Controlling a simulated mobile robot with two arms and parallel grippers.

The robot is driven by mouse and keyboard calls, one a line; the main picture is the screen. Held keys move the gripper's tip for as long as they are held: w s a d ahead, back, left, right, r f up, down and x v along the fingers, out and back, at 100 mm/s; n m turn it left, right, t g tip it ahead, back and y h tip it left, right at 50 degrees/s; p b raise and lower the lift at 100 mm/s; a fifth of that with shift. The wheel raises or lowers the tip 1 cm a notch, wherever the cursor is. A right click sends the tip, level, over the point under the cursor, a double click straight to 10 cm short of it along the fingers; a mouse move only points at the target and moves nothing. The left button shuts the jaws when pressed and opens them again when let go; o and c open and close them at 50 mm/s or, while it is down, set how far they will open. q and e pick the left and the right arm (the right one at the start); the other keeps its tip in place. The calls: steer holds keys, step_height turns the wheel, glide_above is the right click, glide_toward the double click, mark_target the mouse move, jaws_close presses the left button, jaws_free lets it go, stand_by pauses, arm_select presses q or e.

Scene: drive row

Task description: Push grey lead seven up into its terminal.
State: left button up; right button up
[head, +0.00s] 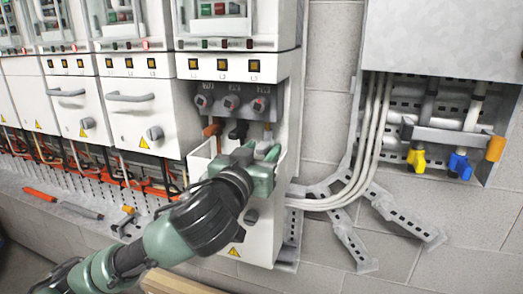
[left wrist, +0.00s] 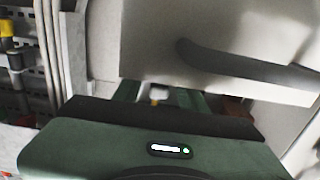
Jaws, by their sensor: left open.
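The rightmost drive cabinet has an open terminal bay with three round terminals in a row; the right one (head: 260,104) is above the grey lead. Below them, an orange-brown lead (head: 211,131) and a black lead (head: 238,131) stick up. The grey lead (head: 267,131) shows only as a short piece above my left gripper (head: 262,155). That gripper is open, low in the bay, just below the lead; contact is unclear. In the left wrist view, a small pale piece with a yellowish end (left wrist: 157,94) shows between the green fingers; I cannot tell what it is. My right gripper is not in view.
The cabinet's white lower cover (head: 262,238) stands under and around my gripper. Closed drawers with handles (head: 130,97) line the left. Pale cables (head: 345,195) bend along the wall at right, below a grey box (head: 445,40). A red-orange tool (head: 62,203) lies on the ledge.

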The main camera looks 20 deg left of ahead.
arm_select(q)
jaws_close()
stand_by(1.3)
